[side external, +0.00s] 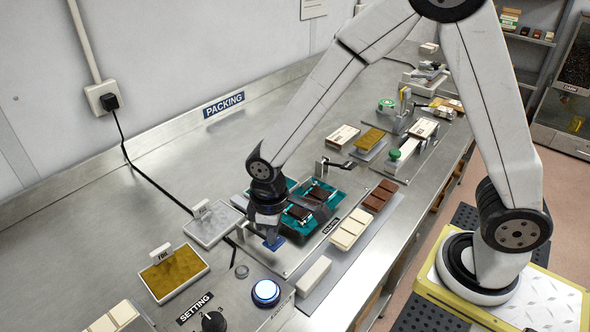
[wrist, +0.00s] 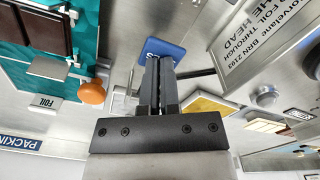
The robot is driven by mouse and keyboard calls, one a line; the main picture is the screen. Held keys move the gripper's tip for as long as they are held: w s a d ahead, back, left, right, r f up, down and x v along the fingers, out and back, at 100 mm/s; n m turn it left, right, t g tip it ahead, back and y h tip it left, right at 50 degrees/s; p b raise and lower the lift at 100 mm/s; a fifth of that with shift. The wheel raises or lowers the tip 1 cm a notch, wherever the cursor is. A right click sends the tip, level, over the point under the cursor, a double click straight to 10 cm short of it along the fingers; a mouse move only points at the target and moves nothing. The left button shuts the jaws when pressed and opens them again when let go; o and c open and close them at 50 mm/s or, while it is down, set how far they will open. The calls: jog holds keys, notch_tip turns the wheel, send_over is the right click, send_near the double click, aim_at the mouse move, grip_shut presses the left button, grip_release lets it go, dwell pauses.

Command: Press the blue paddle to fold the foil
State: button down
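The blue paddle (side external: 274,242) sits at the near left end of the wrapping fixture. In the wrist view the blue paddle (wrist: 165,50) is just beyond my fingertips, which overlap its edge; I cannot tell whether they touch it. My gripper (side external: 270,232) points down over the paddle. In the wrist view my gripper (wrist: 160,62) has its two fingers together, with only a thin dark line between them and nothing held. The teal fixture (side external: 322,222) carries dark chocolate pieces and is partly hidden by my gripper. Gold foil (side external: 175,272) lies in a tray labelled FOIL.
White (side external: 350,229) and brown (side external: 380,195) bars lie to the right of the fixture. An orange knob (wrist: 90,92) is left of my fingers in the wrist view.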

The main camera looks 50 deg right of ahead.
jog(key=shift+f, duration=1.25)
jog(key=shift+r, duration=0.2)
notch_tip(320, 180, up, 10)
dwell(1.6)
jog(key=shift+f, duration=0.1)
